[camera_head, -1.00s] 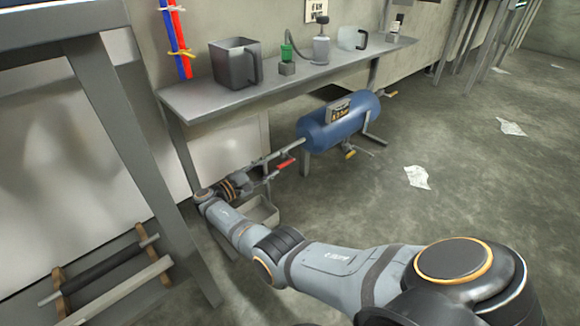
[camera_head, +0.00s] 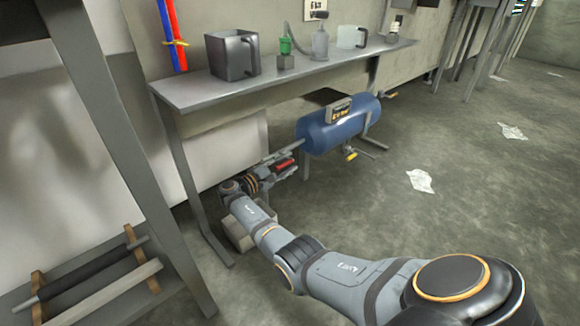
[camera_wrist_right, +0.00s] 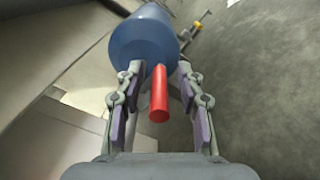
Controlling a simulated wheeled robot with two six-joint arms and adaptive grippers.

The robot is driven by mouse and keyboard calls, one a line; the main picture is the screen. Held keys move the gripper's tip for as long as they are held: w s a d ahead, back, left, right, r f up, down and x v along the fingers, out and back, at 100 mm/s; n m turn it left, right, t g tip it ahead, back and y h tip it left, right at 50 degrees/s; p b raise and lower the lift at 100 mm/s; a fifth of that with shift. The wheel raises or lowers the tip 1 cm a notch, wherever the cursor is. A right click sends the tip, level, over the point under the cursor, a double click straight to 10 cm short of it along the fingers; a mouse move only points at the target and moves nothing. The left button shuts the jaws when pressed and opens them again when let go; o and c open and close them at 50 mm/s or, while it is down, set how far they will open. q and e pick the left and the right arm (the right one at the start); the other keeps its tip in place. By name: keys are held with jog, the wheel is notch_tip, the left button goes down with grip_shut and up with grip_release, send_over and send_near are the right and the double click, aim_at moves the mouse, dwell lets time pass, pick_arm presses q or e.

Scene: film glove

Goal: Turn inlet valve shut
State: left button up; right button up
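The red handle (camera_head: 285,163) of the inlet valve sits beside the pipe (camera_head: 287,148) at the left end of the blue tank (camera_head: 345,130). My right gripper (camera_wrist_right: 160,74) is open, with its fingers either side of the red handle (camera_wrist_right: 159,95) in the right wrist view. Gaps show between the handle and both fingers. In the head view the right gripper (camera_head: 286,160) is beneath the pipe, left of the tank. The valve body is mostly hidden by the gripper and handle. My left gripper is not in view.
A grey bench (camera_head: 285,75) stands over the tank's back side, with a dark jug (camera_head: 230,57) and other vessels on it. A table leg (camera_head: 125,140) stands at left. Open floor lies to the right.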

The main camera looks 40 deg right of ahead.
jog(key=shift+w+d, duration=0.1)
jog(key=shift+d, duration=0.75)
grip_shut()
